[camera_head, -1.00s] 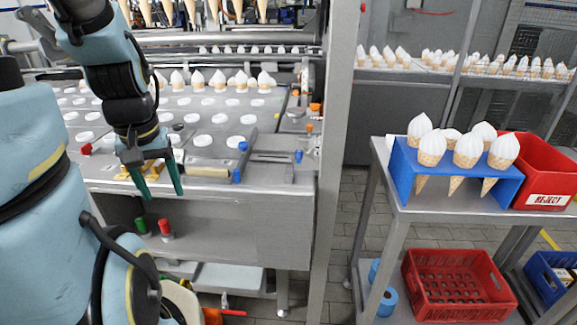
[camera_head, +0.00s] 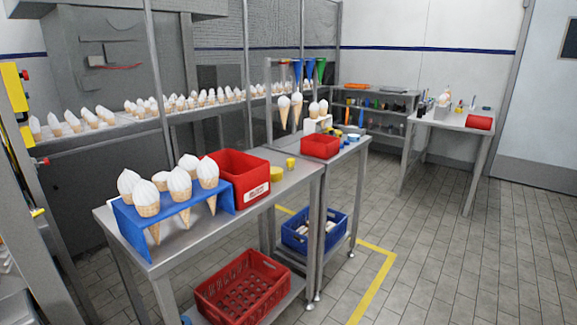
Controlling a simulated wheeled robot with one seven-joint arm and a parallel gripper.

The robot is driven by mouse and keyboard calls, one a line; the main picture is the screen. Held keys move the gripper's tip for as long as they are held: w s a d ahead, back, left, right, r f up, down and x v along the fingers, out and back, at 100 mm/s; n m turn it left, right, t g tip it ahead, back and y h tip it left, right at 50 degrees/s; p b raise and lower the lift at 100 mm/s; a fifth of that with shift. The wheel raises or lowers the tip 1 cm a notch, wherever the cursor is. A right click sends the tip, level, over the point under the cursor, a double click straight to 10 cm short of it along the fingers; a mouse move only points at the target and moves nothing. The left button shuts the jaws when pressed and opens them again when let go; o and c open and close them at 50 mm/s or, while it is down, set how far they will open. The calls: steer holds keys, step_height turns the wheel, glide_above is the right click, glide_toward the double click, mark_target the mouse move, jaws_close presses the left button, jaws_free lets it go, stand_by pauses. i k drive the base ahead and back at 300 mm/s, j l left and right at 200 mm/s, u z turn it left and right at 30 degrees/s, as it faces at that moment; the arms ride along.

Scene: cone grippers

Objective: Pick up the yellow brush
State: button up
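I cannot make out a yellow brush for certain. Small yellow items (camera_head: 338,132) lie by a red bin on the farther steel table, too small to identify. A yellow round object (camera_head: 276,174) and a small yellow cup-like object (camera_head: 291,163) sit on the near steel table. My gripper and arm are out of view.
The near table (camera_head: 287,190) holds a blue cone stand (camera_head: 130,225) and a red bin (camera_head: 240,175). A red crate (camera_head: 247,285) and blue crate (camera_head: 313,232) sit below. A white-topped table (camera_head: 450,118) stands at the back right. Tiled floor (camera_head: 455,260) is clear at right.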

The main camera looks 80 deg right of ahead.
mark_target(290, 162)
steer(key=k+l+u, duration=0.15)
steer(key=k+l, duration=0.15)
steer(key=l, duration=0.35)
steer(key=k+l+u, duration=0.1)
steer(key=k+l, duration=0.3)
steer(key=l, duration=0.2)
steer(key=k+l+u, duration=0.15)
steer(key=k+l, duration=0.2)
steer(key=l, duration=0.25)
steer(key=k+l+u, duration=0.15)
steer(key=k+l, duration=0.25)
steer(key=k+l+u, duration=0.15)
steer(key=l, duration=0.45)
steer(key=k+l+u, duration=0.15)
steer(key=k+l, duration=0.25)
steer(key=l, duration=0.15)
steer(key=k+l+u, duration=0.15)
steer(key=k+l, duration=0.2)
steer(key=l, duration=0.2)
steer(key=k+l+u, duration=0.15)
steer(key=k+l, duration=0.2)
steer(key=l, duration=0.15)
steer(key=k+l, duration=0.1)
steer(key=l, duration=0.55)
